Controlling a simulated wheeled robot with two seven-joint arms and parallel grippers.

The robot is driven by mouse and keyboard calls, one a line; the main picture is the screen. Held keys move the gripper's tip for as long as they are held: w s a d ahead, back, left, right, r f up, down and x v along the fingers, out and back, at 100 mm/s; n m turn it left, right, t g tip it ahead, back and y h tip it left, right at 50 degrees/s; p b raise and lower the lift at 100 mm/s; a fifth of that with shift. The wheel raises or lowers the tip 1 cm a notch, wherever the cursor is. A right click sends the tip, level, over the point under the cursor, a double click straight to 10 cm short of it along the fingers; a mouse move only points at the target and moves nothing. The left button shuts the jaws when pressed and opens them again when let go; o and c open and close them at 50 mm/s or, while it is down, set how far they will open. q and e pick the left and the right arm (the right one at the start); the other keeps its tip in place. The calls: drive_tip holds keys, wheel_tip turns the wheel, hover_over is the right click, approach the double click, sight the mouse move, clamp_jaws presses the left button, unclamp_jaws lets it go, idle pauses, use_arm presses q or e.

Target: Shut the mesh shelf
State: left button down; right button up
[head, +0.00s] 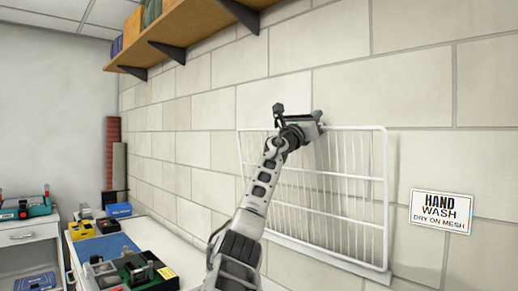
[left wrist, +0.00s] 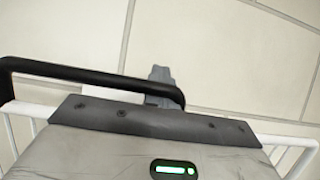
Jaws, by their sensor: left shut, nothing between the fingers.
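The white wire mesh shelf (head: 386,190) stands almost upright, folded up against the block wall, its wires running up and down. A gap between its upper rim and the wall is hard to judge. My left gripper (head: 316,117) is at the shelf's top rim, near the middle, with its fingers shut and nothing between them. In the left wrist view, the gripper's grey fingertip (left wrist: 160,76) points at the wall, and white shelf wire (left wrist: 28,110) shows on both sides of the gripper body. Whether the gripper touches the rim is hidden. My right gripper is out of view.
A "HAND WASH" sign (head: 441,211) is on the wall right of the shelf. A wooden wall shelf (head: 190,28) on black brackets hangs above. A white counter (head: 185,258) with tool cases stands lower left.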

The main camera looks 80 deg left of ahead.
use_arm(q)
drive_tip(key=shift+s+r+y, duration=0.1)
drive_tip(key=shift+r+y, duration=0.15)
drive_tip(key=shift+y, duration=0.05)
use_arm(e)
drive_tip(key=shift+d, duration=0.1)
